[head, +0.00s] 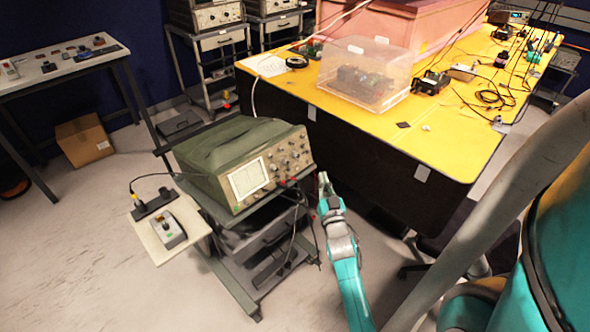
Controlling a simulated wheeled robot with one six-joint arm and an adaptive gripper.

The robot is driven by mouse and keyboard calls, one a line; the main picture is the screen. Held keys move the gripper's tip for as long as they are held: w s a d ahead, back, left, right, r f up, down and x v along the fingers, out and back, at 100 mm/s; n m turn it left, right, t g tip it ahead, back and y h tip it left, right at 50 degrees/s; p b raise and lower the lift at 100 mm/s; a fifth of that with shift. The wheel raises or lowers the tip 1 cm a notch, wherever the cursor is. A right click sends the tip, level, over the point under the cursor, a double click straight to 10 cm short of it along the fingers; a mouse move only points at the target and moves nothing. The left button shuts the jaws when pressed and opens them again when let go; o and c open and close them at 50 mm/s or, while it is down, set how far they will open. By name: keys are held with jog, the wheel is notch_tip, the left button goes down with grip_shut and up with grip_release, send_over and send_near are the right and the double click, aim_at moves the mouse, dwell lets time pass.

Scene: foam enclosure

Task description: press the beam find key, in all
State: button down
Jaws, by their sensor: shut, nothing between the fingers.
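A green oscilloscope (240,160) stands on a grey wheeled cart, its front panel facing toward my arm. Its lit screen (249,178) is at the left of the panel, and several knobs and keys (291,152) are to the right of it. The keys are too small to tell which one is the beam find key. My gripper (323,178) is shut and empty, just right of the oscilloscope's panel. It looks apart from the panel, though the gap in depth is hard to tell.
The cart (238,272) has a side shelf (150,240) with a small grey device (169,229). Cables hang from the panel's lower right. A yellow-topped table (440,139) with a clear plastic box (365,74) stands behind my gripper. Open floor lies at front left.

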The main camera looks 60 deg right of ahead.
jog(key=shift+w+d+f, duration=0.3)
jog(key=shift+w+f, duration=0.15)
jog(key=shift+w, duration=0.9)
jog(key=shift+w+d+f, duration=0.35)
jog(key=shift+w+f, duration=0.15)
jog(key=shift+w, duration=0.9)
jog(key=shift+w+d+f, duration=0.3)
jog(key=shift+w+f, duration=0.15)
jog(key=shift+w, duration=0.9)
jog(key=shift+w+d+f, duration=0.1)
jog(key=shift+w, duration=0.3)
jog(key=shift+w+f, duration=0.1)
jog(key=shift+w, duration=0.15)
jog(key=shift+s, duration=0.1)
jog(key=shift+s+r, duration=0.2)
jog(key=shift+s, duration=0.4)
jog(key=shift+s, duration=0.1)
jog(key=shift+s+a+r, duration=0.2)
jog(key=shift+s+r, duration=0.05)
jog(key=shift+s, duration=0.5)
jog(key=shift+s+a+r, duration=0.25)
jog(key=shift+s+r, duration=0.05)
jog(key=shift+s, duration=0.4)
jog(key=shift+s+a+r, duration=0.2)
jog(key=shift+s+r, duration=0.05)
jog(key=shift+s, duration=0.5)
